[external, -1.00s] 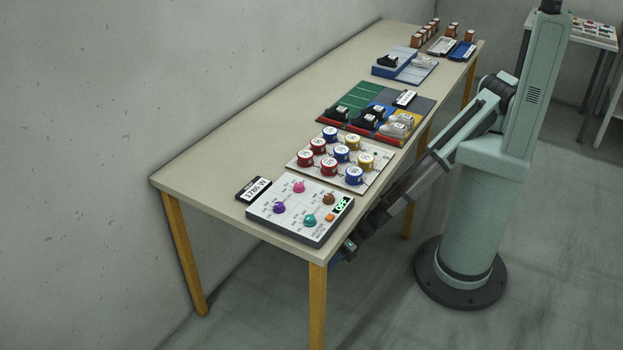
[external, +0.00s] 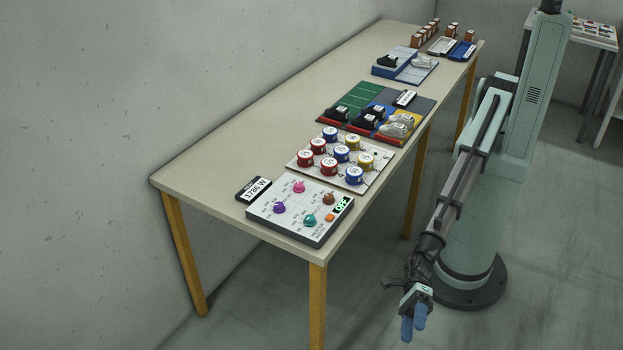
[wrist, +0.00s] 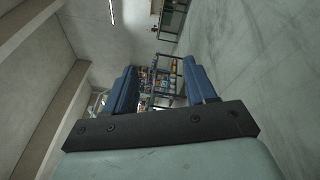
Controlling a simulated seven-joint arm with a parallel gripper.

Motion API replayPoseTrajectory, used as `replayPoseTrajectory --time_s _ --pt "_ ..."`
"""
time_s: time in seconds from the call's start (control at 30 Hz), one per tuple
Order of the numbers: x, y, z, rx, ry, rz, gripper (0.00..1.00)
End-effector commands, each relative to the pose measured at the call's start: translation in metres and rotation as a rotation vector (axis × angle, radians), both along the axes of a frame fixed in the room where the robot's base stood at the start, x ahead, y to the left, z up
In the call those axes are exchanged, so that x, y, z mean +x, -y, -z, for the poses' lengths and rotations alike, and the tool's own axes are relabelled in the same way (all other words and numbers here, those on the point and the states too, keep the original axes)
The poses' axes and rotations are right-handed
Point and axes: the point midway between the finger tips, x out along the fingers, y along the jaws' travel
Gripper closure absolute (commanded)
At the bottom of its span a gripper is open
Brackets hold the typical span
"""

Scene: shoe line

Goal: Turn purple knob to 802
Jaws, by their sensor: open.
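The purple knob (external: 279,208) is on the white control panel (external: 262,222), at its left side, near the front end of the table. Pink (external: 299,187), brown (external: 328,198) and teal (external: 309,220) knobs share the panel. The knob markings are too small to read. A black label reading about 1786 W (external: 254,189) lies behind the panel.
A board of red, blue and yellow round pieces (external: 374,180) sits behind the panel. Farther back are a coloured tray with shoes (external: 345,103) and a blue stand (external: 397,70). The table edge and a wooden leg (external: 318,300) stand between my gripper and the panel.

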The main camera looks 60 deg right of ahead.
Motion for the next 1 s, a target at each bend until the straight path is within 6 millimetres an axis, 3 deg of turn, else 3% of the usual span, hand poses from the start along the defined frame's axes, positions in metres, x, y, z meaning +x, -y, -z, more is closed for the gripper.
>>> replayPoseTrajectory --time_s 0.07,0.17,0.37,0.53,0.8,1.0 --pt "-0.006 -0.016 -0.019 -0.006 -0.011 0.019 0.44" --pt "0.007 -0.034 -0.037 -0.033 -0.022 0.085 0.44" --pt "0.085 -0.065 -0.06 -0.142 -0.058 0.299 0.44" --pt "0.175 -0.077 -0.074 -0.283 -0.106 0.516 0.44" --pt "0.308 -0.061 -0.097 -0.571 -0.223 0.818 0.44" --pt "0.382 -0.026 -0.119 -0.814 -0.329 0.975 0.44"
